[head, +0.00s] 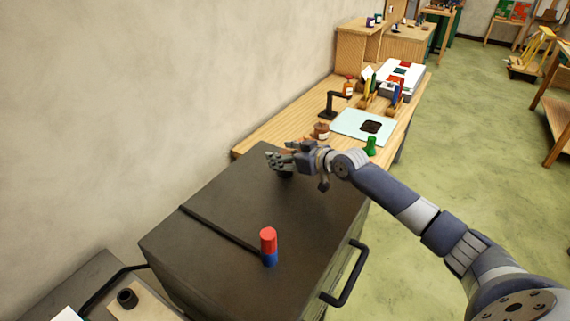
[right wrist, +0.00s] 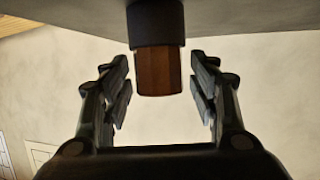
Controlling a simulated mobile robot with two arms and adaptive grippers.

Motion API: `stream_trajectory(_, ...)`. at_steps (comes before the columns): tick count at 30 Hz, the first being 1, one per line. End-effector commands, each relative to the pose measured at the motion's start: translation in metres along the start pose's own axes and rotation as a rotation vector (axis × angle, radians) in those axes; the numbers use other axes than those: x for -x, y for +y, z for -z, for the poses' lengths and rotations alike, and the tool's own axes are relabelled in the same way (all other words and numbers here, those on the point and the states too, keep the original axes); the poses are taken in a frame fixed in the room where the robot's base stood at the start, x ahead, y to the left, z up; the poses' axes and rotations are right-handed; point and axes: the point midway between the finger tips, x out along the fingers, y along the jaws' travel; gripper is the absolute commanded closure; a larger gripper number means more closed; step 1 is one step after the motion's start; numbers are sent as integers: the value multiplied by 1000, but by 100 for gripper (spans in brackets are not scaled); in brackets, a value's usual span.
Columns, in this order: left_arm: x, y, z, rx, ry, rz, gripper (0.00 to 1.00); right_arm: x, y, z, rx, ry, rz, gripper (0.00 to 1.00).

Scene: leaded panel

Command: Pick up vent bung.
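A brown, faceted plug, which looks like the vent bung (right wrist: 158,75), sits in a dark round collar (right wrist: 155,24) in the right wrist view. The collar meets a grey surface at the top of that picture. My right gripper (right wrist: 160,92) is open, with one finger on each side of the bung and a clear gap on both sides. In the head view my right gripper (head: 275,160) is low over the far end of the dark box's top (head: 215,215), and its hand largely hides the bung. My left gripper is not in view.
A red and blue cylinder (head: 268,247) stands on the near part of the box top. A black handle (head: 345,275) sticks out on the box's right side. Behind is a wooden bench (head: 270,133) with a brown jar (head: 321,131), a green object (head: 371,146) and a pale panel (head: 350,122).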

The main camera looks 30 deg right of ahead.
Motion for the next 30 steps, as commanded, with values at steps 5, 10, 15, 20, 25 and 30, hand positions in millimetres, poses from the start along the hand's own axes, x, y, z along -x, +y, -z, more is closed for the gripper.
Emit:
stream_trajectory(5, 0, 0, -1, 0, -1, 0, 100, 0, 0, 0, 0, 0, 0, 93)
stream_trajectory(10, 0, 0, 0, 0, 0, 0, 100, 0, 0, 0, 0, 1, 0, 93)
stream_trajectory(15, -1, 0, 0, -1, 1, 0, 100, 1, 0, 1, 1, 1, 0, 93)
stream_trajectory(20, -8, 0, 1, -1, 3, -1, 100, 4, 0, 10, 3, 4, 0, 93)
stream_trajectory(25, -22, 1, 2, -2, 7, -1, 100, 12, 1, 31, 5, 6, -1, 93)
stream_trajectory(30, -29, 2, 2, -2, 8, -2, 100, 35, -4, 22, 3, -3, -1, 93)
